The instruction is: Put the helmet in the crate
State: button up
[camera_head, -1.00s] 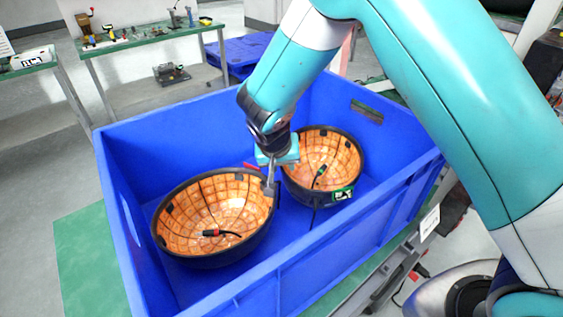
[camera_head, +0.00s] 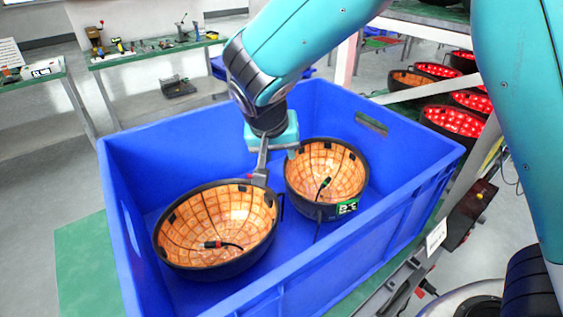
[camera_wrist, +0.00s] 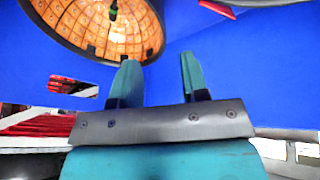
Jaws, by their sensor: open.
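The blue crate (camera_head: 118,215) stands in front of me with two helmets inside, both with their orange-tiled hollows facing up. The left helmet (camera_head: 222,222) lies nearer, and the right helmet (camera_head: 327,175) sits behind and to its right with a green-and-white tag on its rim. My gripper (camera_head: 263,172) is above the left helmet's far right rim, between the two helmets. In the wrist view my gripper (camera_wrist: 158,78) has its two fingers apart with nothing between them. A helmet (camera_wrist: 100,25) shows beyond the fingers in that view, clear of them.
A rack at the right back holds several red-lit helmets (camera_head: 455,120). Green-topped benches with tools (camera_head: 150,48) stand at the back left. The crate walls rise around my gripper, and the crate's blue floor (camera_head: 290,232) is bare between and in front of the helmets.

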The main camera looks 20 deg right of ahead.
jog(key=s+d+r+n+g+y, duration=0.1)
jog(key=s+r+n+g+y, duration=0.1)
jog(key=s, duration=1)
jog(key=s+d+r+n+g+y, duration=0.1)
jog(key=s+r+n+y, duration=0.4)
jog(key=s, duration=0.8)
notch_tip(320, 180, up, 2)
jog(key=n, duration=0.3)
jog(key=shift+r+g, duration=0.2)
jog(key=shift+g, duration=0.2)
